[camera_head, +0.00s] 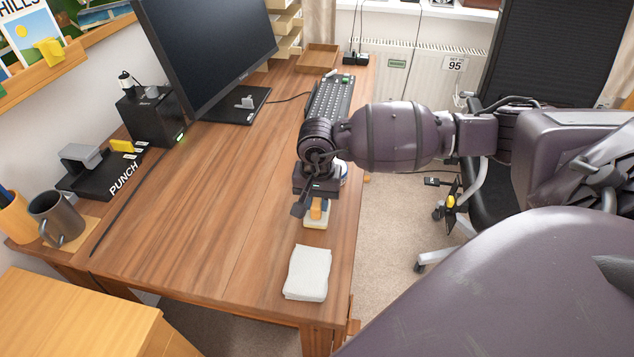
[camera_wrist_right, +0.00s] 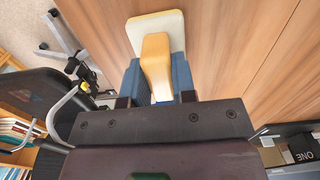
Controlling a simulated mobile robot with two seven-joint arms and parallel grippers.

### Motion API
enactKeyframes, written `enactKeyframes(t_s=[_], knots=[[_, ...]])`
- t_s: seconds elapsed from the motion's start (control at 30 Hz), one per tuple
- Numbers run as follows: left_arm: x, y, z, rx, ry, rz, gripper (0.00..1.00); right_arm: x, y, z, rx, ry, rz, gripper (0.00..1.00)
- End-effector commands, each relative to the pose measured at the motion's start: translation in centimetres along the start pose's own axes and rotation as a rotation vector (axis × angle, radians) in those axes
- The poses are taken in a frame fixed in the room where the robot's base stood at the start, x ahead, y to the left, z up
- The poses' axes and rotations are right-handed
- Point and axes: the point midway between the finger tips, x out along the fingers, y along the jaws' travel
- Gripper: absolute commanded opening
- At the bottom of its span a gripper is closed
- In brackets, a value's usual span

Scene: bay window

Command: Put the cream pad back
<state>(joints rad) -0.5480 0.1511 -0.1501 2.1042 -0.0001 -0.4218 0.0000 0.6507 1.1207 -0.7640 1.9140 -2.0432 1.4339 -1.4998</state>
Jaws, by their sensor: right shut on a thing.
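The cream pad (camera_head: 316,224) has a flat pale face and a yellow-orange grip. It is over the right side of the wooden desk, just behind a folded white cloth. My right gripper (camera_head: 316,205) reaches down from above and is shut on the pad's grip. In the right wrist view, the cream pad (camera_wrist_right: 152,24) sticks out beyond the blue fingertips of my gripper (camera_wrist_right: 157,78), with the grip between them. I cannot tell whether the pad touches the desk. My left gripper is not in view.
The folded white cloth (camera_head: 307,273) lies near the desk's front right corner. A keyboard (camera_head: 330,97) and monitor (camera_head: 208,45) stand behind. A grey mug (camera_head: 57,217) and black punch (camera_head: 97,178) are at left. The middle of the desk (camera_head: 215,190) is clear.

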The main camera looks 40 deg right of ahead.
Motion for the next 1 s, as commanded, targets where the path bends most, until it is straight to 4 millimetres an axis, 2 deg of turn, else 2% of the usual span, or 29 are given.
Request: enactKeyframes(t_s=[0.87, 0.9, 1.0], knots=[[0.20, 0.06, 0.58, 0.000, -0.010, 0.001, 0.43, 0.54, 0.00, -0.01, 0.000, 0.000, 0.001, 0.00], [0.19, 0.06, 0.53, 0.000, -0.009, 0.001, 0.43, 0.49, 0.00, -0.01, 0.000, 0.000, 0.000, 0.31], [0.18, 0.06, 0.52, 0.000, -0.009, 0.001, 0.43, 0.47, -0.01, -0.01, 0.000, 0.000, 0.000, 0.46]])
